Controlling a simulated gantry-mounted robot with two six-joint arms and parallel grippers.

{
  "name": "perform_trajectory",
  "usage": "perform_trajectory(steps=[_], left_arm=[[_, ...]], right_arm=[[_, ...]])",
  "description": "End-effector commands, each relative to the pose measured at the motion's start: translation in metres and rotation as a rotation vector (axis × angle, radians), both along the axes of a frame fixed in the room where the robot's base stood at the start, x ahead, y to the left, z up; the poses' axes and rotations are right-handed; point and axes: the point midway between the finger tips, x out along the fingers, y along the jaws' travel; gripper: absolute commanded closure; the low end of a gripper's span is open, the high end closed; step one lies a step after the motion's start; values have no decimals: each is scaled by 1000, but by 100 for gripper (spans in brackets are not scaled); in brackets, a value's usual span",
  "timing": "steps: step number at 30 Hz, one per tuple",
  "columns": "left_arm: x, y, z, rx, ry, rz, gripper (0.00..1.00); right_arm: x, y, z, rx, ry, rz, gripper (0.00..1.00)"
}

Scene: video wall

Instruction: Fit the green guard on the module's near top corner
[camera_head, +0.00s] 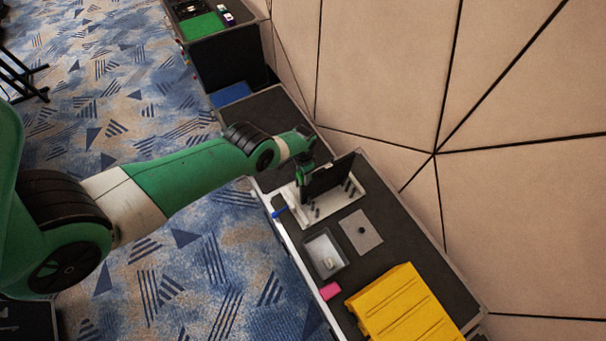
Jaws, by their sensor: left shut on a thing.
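The module is a dark upright panel (330,177) standing on a white base plate (343,202) on the dark case top. My left arm reaches in from the left, and its gripper (304,174) points down at the panel's left end, close to its near top corner. The gripper is shut on a small green piece, which looks like the green guard. The fingers and arm hide most of it, and I cannot tell whether it touches the panel. My right gripper is not in view.
On the same case top are a grey tray (311,249) with a small light part, a light plate (350,235) with a dark knob, a pink block (330,291), a blue item (279,212) and a yellow case (405,307). A panelled wall (385,80) stands behind.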

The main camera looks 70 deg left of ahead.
Motion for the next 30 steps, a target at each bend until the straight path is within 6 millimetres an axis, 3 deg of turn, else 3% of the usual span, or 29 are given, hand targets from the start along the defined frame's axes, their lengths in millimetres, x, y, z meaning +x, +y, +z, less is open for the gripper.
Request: perform_trajectory(steps=[15,30], left_arm=[[0,0,-28,0,0,0,100],[0,0,-28,0,0,0,100]], right_arm=[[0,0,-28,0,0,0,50],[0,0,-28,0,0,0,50]])
